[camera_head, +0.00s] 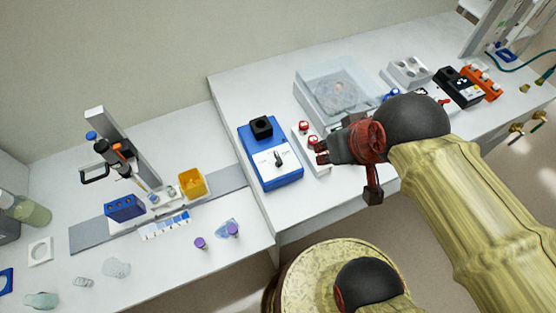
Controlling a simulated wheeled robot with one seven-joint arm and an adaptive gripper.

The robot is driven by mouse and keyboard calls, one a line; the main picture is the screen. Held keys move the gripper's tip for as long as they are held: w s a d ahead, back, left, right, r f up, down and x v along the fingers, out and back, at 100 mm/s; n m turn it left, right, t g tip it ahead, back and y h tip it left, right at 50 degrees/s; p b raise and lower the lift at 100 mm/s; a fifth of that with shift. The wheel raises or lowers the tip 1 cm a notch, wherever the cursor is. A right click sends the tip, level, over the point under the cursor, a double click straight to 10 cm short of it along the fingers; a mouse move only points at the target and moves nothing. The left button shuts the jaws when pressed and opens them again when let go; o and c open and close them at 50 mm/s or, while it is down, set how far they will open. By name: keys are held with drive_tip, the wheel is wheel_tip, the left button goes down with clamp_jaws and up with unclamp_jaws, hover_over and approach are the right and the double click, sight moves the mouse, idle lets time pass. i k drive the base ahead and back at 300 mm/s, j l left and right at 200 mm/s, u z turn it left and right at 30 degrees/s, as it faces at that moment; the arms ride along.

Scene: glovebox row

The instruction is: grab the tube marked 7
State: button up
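No number 7 is readable on any tube in the head view. Two red-capped tubes (304,127) stand in a narrow white rack (298,142) right of the blue mixer. Two purple-capped pieces (233,230) are near the front edge of the left bench; their markings are too small to read. My gripper (319,152) points left, close to the red caps and over the rack, partly hiding it. Its fingertips are small and dark, and whether they are open or shut, or touch a cap, cannot be told.
A blue mixer (285,178) with a black top stands left of my gripper. Behind is a clear-lidded box (340,92). Further right are a grey block with wells (408,71), a black box (457,87) and an orange rack (482,82). A yellow cup (192,183) stands on the left bench.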

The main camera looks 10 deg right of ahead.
sight(232, 228)
drive_tip(key=u, duration=1.4)
drive_tip(key=j+z, duration=0.1)
drive_tip(key=z, duration=0.55)
drive_tip(key=k+j+z, duration=0.3)
drive_tip(key=j, duration=0.15)
drive_tip(key=k+j+z, duration=0.1)
drive_tip(key=j+z, duration=0.2)
drive_tip(key=k+j+z, duration=0.35)
drive_tip(key=k+j, duration=0.45)
drive_tip(key=j, duration=0.25)
